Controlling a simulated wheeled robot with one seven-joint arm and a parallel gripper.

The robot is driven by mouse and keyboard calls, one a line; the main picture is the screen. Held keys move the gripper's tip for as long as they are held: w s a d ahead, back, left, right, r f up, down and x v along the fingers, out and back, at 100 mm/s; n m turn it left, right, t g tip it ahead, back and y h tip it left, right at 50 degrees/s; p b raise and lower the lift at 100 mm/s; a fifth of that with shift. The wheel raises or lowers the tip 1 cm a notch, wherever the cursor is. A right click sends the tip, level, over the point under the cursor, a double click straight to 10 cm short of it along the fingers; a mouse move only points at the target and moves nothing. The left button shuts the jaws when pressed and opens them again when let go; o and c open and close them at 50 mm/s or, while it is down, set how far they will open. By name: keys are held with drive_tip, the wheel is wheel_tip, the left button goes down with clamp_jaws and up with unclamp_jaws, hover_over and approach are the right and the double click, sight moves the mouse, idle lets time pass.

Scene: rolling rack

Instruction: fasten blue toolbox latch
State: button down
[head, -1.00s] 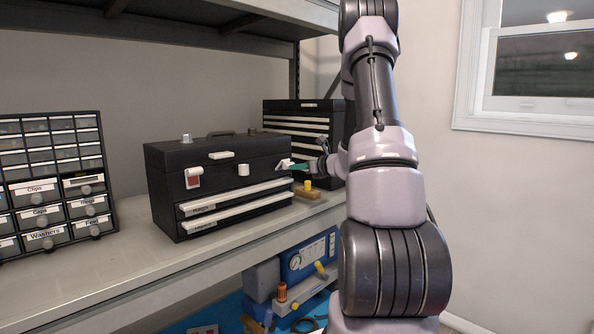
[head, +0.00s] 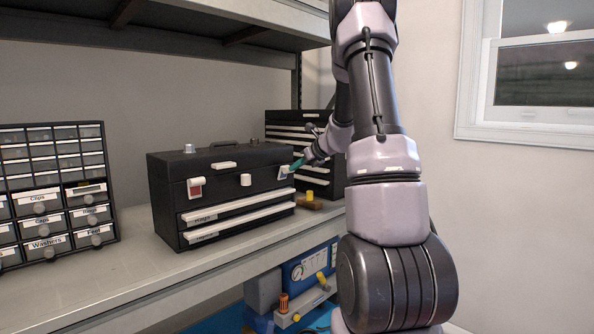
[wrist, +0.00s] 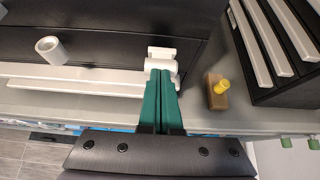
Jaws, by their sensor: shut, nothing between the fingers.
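The black toolbox (head: 215,165) stands on the shelf, its lid down. Its right-hand front latch (head: 284,173) is white with a faint bluish patch and hangs against the front near the right corner. In the wrist view this latch (wrist: 162,58) lies just beyond my fingertips. My gripper (head: 294,167) has green fingers pressed together with nothing between them. The fingertips in the wrist view (wrist: 161,74) are at the latch's lower edge and seem to touch it; their tips partly cover it. The left-hand latch (head: 195,187) is white with a red patch.
A round white knob (head: 246,180) sits between the latches, above two white-fronted drawers. A second black drawer chest (head: 293,125) stands behind to the right. A small brown block with a yellow knob (head: 310,197) lies beside the toolbox. A parts cabinet (head: 55,190) stands left.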

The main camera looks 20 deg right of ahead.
drive_tip(key=shift+w+a+r, duration=0.2)
drive_tip(key=shift+w+r, duration=0.35)
drive_tip(key=shift+r, duration=0.2)
drive_tip(key=shift+r, duration=0.8)
drive_tip(key=shift+s, duration=0.1)
